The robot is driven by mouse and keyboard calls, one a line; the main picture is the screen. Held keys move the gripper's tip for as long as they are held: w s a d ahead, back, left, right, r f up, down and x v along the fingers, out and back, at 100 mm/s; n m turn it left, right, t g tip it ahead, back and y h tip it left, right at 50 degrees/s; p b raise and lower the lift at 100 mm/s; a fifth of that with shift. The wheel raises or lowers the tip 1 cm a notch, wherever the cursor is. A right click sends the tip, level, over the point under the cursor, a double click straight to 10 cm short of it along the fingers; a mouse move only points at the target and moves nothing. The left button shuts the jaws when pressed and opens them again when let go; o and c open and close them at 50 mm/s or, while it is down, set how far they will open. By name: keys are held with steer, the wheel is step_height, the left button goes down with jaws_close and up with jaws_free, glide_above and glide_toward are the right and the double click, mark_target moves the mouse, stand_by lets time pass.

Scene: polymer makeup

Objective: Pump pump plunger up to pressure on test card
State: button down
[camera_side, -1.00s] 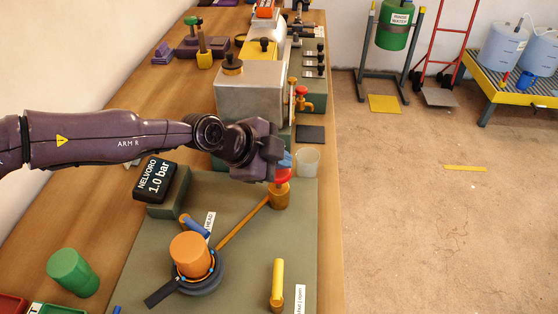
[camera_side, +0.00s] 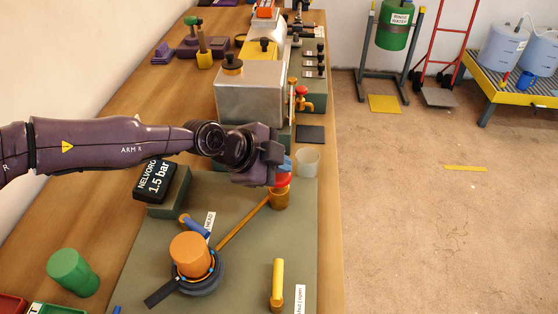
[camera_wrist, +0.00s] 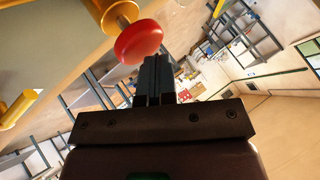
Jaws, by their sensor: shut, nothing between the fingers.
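The pump plunger has a red knob (camera_side: 282,180) on top of a brass-coloured pump body (camera_side: 280,200) at the right edge of the green board. In the wrist view the closed fingertips (camera_wrist: 156,62) are beside the red knob (camera_wrist: 138,42), touching or nearly so.
An orange cylinder (camera_side: 191,254) stands in a dark ring fitting, joined by a brass pipe (camera_side: 242,222) to the pump. A yellow handle (camera_side: 277,284) stands near the front. A translucent cup (camera_side: 307,161) and a metal box (camera_side: 250,95) are close by my gripper.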

steer(key=shift+r, duration=2)
step_height(320, 180, up, 5)
stand_by(1.3)
